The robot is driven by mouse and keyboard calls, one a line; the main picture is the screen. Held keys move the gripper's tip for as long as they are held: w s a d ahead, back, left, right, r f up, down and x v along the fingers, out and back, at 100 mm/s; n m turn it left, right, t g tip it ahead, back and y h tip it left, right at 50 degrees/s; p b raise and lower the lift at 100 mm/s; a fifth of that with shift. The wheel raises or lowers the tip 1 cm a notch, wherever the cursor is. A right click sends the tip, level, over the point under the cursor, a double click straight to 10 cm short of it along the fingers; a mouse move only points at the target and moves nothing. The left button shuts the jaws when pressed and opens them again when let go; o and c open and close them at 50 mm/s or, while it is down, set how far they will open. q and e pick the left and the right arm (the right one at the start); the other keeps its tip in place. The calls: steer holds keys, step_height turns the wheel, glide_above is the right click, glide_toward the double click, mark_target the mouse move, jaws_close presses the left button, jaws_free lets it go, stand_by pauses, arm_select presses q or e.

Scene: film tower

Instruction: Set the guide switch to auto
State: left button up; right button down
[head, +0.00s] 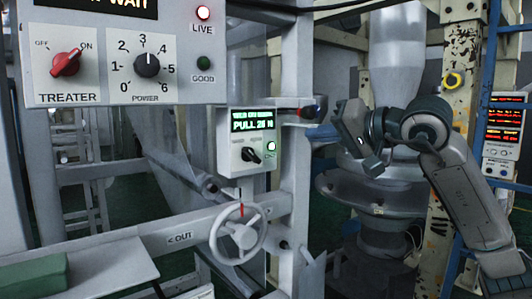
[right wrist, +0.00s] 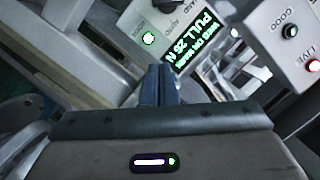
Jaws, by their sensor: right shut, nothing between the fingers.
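The guide switch appears to be the black knob (head: 250,155) on a small grey box (head: 228,156) on the machine frame. Its labels are too small to read in the head view, and I cannot tell its setting. A green display (head: 253,120) above it reads "PULL 26 N", and a green lamp (head: 271,146) is lit beside it. My right gripper (head: 352,125) is to the right of the box, apart from it. In the right wrist view its fingers (right wrist: 160,82) are together and empty, with the box's display (right wrist: 192,42) beyond them. My left gripper is out of view.
A treater panel (head: 110,18) with a red switch and a power knob hangs at upper left. A handwheel (head: 239,234) is below the box. A dark sensor arm (head: 290,112) juts out right of the box. A display post (head: 505,125) stands at far right.

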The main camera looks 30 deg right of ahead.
mark_target(251, 155)
steer(key=p+x, duration=0.6)
steer(key=x, duration=0.4)
steer(key=shift+w+a+r, duration=0.1)
steer(key=shift+w+a, duration=0.05)
steer(key=shift+a, duration=0.05)
steer(key=shift+a+f, duration=0.85)
steer(key=shift+f, duration=0.2)
steer(key=shift+s+a+f+p, duration=0.3)
steer(key=shift+a+f+p, duration=0.05)
steer(key=shift+a+f, duration=0.1)
steer(key=shift+w, duration=0.1)
